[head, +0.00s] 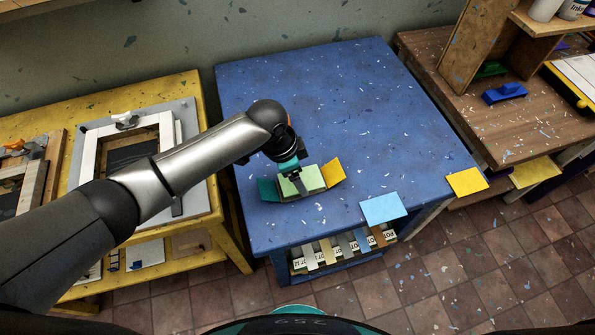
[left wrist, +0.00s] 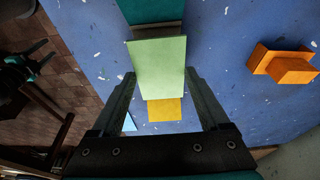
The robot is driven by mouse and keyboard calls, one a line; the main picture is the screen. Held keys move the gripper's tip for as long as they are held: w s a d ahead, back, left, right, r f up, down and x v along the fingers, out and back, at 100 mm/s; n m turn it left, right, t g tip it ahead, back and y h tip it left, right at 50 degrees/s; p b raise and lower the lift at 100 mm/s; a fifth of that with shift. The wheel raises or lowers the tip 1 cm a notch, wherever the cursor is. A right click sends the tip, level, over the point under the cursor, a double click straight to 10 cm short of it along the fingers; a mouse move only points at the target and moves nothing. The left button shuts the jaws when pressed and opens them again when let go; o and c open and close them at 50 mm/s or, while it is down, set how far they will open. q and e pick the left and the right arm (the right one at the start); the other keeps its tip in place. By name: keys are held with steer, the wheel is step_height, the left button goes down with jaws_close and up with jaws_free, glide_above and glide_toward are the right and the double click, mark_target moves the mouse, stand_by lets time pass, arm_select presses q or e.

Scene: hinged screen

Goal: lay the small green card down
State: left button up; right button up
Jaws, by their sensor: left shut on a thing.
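The small light green card (head: 308,178) is at my left gripper (head: 296,183), over the front part of the blue table (head: 330,100). In the left wrist view, the green card (left wrist: 158,68) lies between the two fingers of my left gripper (left wrist: 160,85), which are shut on its sides. The gap between card and table is hard to judge. A teal card (head: 267,189) is on its left and a yellow card (head: 334,173) on its right.
A light blue card (head: 383,208) lies at the table's front edge. An orange block (left wrist: 283,63) is on the table in the left wrist view. A yellow bench with a framed screen (head: 91,165) stands left, a brown desk (head: 440,80) right. The blue table's back is clear.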

arm_select(q)
steer(key=shift+a+b+x, duration=0.25)
steer(key=shift+b+x, duration=0.4)
steer(key=shift+x, duration=0.55)
steer(key=o, duration=1)
steer(key=shift+s, duration=0.1)
steer(key=p+v, duration=0.2)
steer(key=d+p+v, duration=0.1)
steer(key=p+v, duration=0.1)
steer(key=p, duration=0.1)
steer(key=p+v, duration=0.2)
steer(key=v, duration=0.1)
steer(key=shift+w+d+r+p, duration=0.15)
steer(key=shift+w+d+p, duration=0.1)
steer(key=shift+p, duration=0.15)
